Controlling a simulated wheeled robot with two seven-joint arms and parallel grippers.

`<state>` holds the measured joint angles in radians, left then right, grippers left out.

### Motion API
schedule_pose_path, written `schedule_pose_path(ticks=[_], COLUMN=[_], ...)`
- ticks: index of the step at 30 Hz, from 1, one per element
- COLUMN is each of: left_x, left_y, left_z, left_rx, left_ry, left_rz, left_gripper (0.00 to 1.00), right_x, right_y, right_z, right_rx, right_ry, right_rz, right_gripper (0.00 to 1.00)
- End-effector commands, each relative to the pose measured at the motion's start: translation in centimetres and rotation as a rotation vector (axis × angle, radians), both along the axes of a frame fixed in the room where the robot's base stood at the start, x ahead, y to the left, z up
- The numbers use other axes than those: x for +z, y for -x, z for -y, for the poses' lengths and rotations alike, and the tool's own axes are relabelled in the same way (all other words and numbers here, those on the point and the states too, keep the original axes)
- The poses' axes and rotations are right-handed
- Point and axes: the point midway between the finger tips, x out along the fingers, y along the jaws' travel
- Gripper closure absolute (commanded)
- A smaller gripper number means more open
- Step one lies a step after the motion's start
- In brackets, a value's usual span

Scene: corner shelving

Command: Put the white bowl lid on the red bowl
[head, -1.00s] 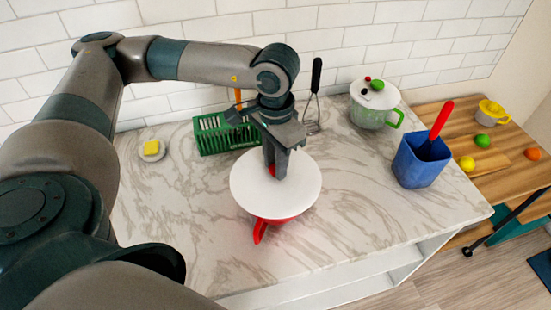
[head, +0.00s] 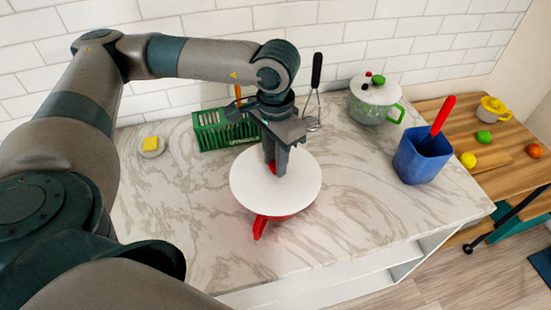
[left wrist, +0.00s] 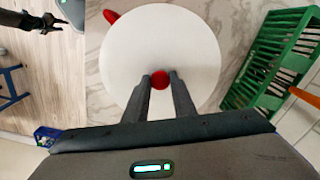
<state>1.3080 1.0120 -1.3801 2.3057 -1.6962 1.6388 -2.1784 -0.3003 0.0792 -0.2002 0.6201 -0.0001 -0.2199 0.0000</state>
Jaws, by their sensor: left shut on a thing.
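The white bowl lid (head: 250,190) is a round disc with a red knob (left wrist: 159,79). My left gripper (head: 277,172) comes down from above with its fingers shut on the knob. The red bowl (head: 287,216) is under the lid, mostly hidden; its red handle (head: 260,228) sticks out toward the front. I cannot tell whether the lid touches the bowl. My right gripper (left wrist: 48,24) shows small and dark in the left wrist view; its opening is unclear.
A green rack (head: 222,132) and a whisk (head: 313,110) are behind the bowl. A lidded green pot (head: 375,108) and a blue holder (head: 421,158) stand right. A small dish with a yellow block (head: 151,145) is at left. The marble counter's front is clear.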

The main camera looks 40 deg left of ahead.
Motion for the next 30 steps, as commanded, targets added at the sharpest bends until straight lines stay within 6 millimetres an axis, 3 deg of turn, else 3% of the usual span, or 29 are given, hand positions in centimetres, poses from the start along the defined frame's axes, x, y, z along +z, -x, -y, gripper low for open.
schedule_pose_path(ticks=[11,12,15,30], left_x=[-0.55,-0.53,-0.47,0.33], left_y=[0.01,0.01,0.01,-0.09], left_z=[0.01,0.01,0.01,0.05], left_rx=[0.000,0.000,0.000,0.000], left_ry=[0.000,0.000,0.000,0.002], left_rz=[0.000,0.000,0.000,0.003], left_gripper=[1.00,0.74,0.55,0.55], right_x=[-0.72,-0.71,-0.64,-1.05], right_y=[0.02,0.01,0.01,0.01], right_z=[0.13,0.13,0.14,0.14], right_rx=[0.000,0.000,0.000,0.000], right_ry=[0.001,0.001,0.001,0.001], right_rz=[-0.001,-0.001,-0.001,-0.001], right_gripper=[0.60,0.60,0.60,0.60])
